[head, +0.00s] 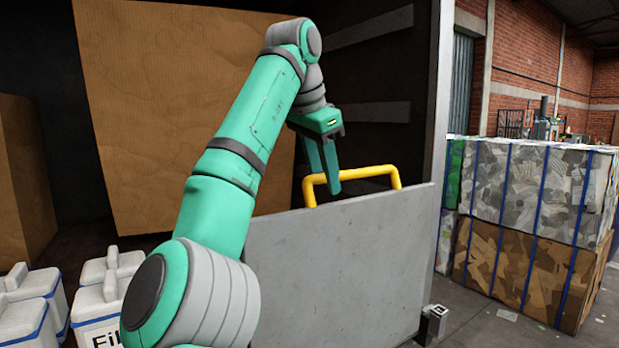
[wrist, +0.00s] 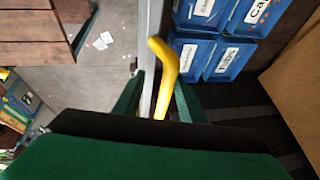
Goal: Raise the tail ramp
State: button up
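The tail ramp (head: 340,260) is a flat grey panel standing roughly upright across the truck's opening. A yellow handle (head: 365,171) rises from its top edge. My gripper (head: 325,180) reaches down from above at the left part of the handle. In the wrist view my gripper (wrist: 160,85) has its fingers apart, one on each side of the yellow handle (wrist: 166,65), with a visible gap. The ramp's edge (wrist: 150,30) shows there as a thin grey strip. My arm covers the ramp's left part in the head view.
A large brown box (head: 180,120) stands in the dark truck body. White bins (head: 105,295) with blue bands stand at lower left. Strapped bales (head: 540,195) are stacked at right. The wrist view shows blue labelled bins (wrist: 230,58) right of the ramp and open floor left.

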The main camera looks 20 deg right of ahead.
jog(key=shift+s+a, duration=0.35)
jog(key=shift+a, duration=0.2)
